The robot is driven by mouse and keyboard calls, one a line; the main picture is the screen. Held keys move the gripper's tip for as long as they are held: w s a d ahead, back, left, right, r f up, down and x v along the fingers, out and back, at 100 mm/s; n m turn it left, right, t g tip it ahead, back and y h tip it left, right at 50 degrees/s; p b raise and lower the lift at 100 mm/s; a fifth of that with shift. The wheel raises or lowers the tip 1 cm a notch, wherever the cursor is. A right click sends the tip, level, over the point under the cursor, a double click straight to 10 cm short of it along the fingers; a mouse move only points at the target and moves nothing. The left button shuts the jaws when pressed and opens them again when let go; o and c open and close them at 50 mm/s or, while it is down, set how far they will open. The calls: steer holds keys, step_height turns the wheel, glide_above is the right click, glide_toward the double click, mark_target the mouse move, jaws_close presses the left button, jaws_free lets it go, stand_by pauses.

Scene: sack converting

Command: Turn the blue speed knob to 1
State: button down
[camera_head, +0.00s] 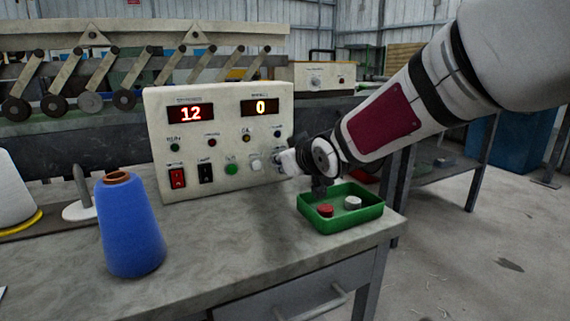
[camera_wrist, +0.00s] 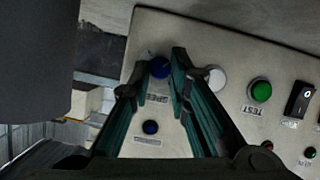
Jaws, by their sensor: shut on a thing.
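The blue speed knob (camera_wrist: 160,69) sits on the face of the cream control box (camera_head: 219,120), with a speed label beside it. My gripper (camera_wrist: 160,60) has a fingertip on either side of the knob and is shut on it. In the head view my gripper (camera_head: 281,160) reaches the lower right of the panel and largely hides the knob. The panel's left display (camera_head: 191,113) reads 12 and its right display (camera_head: 261,107) reads 0. The knob's pointer setting is too small to read.
A white button (camera_wrist: 216,79), green test button (camera_wrist: 260,90) and black switch (camera_wrist: 299,98) are close to the knob. A green tray (camera_head: 341,222) with a red and a white piece lies below my gripper. A blue thread cone (camera_head: 130,228) stands at the left.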

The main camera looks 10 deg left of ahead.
steer(key=shift+f, duration=0.1)
steer(key=c, duration=1.5)
jaws_free()
steer(key=v, duration=1)
steer(key=shift+s+d+r, duration=0.1)
steer(key=shift+s+r, duration=0.15)
steer(key=shift+s, duration=0.05)
steer(key=shift+s+d+r, duration=0.2)
steer(key=shift+s+d, duration=0.15)
steer(key=shift+s, duration=0.2)
